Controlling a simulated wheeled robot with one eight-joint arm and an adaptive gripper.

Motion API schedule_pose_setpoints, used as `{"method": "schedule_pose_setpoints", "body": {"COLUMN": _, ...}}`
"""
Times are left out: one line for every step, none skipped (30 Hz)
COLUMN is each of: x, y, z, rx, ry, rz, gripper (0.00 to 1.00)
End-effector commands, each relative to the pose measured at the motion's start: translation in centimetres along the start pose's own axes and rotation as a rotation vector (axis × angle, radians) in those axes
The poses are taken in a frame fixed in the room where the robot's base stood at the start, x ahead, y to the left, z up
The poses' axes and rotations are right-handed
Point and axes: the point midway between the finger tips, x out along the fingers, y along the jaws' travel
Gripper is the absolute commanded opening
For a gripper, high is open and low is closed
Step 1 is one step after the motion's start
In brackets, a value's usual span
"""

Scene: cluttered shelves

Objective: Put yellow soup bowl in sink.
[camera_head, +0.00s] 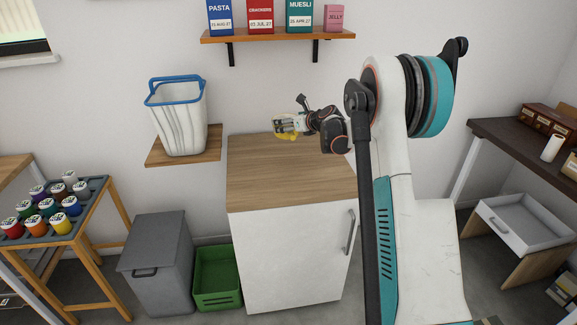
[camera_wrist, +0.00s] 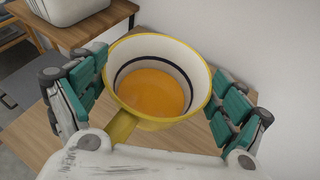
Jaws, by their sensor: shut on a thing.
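The yellow soup bowl (camera_wrist: 160,90) has a yellow rim, a pale inner wall with a dark band, an orange bottom and a stubby handle towards my palm. It sits between the two teal-padded fingers of my gripper (camera_head: 288,124), which is shut on it. In the head view only a small yellow part of the bowl (camera_head: 287,137) shows below the fingers, over the back of the wooden cabinet top. Whether the bowl touches that top I cannot tell. I can make out no sink in either view.
The white cabinet's wooden top (camera_head: 290,180) is otherwise bare. A white basket (camera_head: 178,125) stands on a small wall shelf to its left. Food boxes line the upper shelf (camera_head: 280,37). A grey bin (camera_head: 157,265) and green crate (camera_head: 217,280) stand on the floor at left.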

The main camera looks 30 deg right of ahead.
Motion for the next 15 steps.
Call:
{"method": "schedule_pose_setpoints", "body": {"x": 0.3, "y": -1.6, "z": 0.8, "rx": 0.004, "ry": 0.0, "rz": -0.008, "gripper": 0.57}}
{"method": "schedule_pose_setpoints", "body": {"x": 0.5, "y": -2.4, "z": 1.2, "rx": 0.005, "ry": -0.001, "rz": -0.012, "gripper": 0.57}}
{"method": "schedule_pose_setpoints", "body": {"x": 0.7, "y": -3.2, "z": 1.7, "rx": 0.007, "ry": -0.001, "rz": -0.015, "gripper": 0.57}}
{"method": "schedule_pose_setpoints", "body": {"x": 0.8, "y": -3.8, "z": 2.0, "rx": 0.008, "ry": -0.001, "rz": -0.018, "gripper": 0.57}}
{"method": "schedule_pose_setpoints", "body": {"x": 0.9, "y": -4.3, "z": 2.2, "rx": 0.009, "ry": -0.001, "rz": -0.02, "gripper": 0.57}}
{"method": "schedule_pose_setpoints", "body": {"x": 1.0, "y": -4.9, "z": 2.5, "rx": 0.01, "ry": -0.001, "rz": -0.023, "gripper": 0.57}}
{"method": "schedule_pose_setpoints", "body": {"x": 1.1, "y": -5.2, "z": 2.6, "rx": 0.011, "ry": -0.001, "rz": -0.024, "gripper": 0.57}}
{"method": "schedule_pose_setpoints", "body": {"x": 1.1, "y": -5.4, "z": 2.7, "rx": 0.012, "ry": -0.001, "rz": -0.025, "gripper": 0.57}}
{"method": "schedule_pose_setpoints", "body": {"x": 1.2, "y": -5.7, "z": 2.7, "rx": 0.012, "ry": -0.001, "rz": -0.026, "gripper": 0.57}}
{"method": "schedule_pose_setpoints", "body": {"x": 1.3, "y": -5.8, "z": 2.5, "rx": 0.012, "ry": -0.001, "rz": -0.027, "gripper": 0.57}}
{"method": "schedule_pose_setpoints", "body": {"x": 1.5, "y": -5.9, "z": 2.3, "rx": 0.012, "ry": -0.001, "rz": -0.027, "gripper": 0.57}}
{"method": "schedule_pose_setpoints", "body": {"x": 1.7, "y": -5.9, "z": 1.7, "rx": 0.012, "ry": -0.001, "rz": -0.027, "gripper": 0.57}}
{"method": "schedule_pose_setpoints", "body": {"x": 2.0, "y": -5.9, "z": 1.2, "rx": 0.012, "ry": -0.001, "rz": -0.027, "gripper": 0.57}}
{"method": "schedule_pose_setpoints", "body": {"x": 2.2, "y": -5.9, "z": 0.6, "rx": 0.012, "ry": -0.001, "rz": -0.027, "gripper": 0.57}}
{"method": "schedule_pose_setpoints", "body": {"x": 2.5, "y": -5.9, "z": -0.2, "rx": 0.012, "ry": -0.001, "rz": -0.027, "gripper": 0.57}}
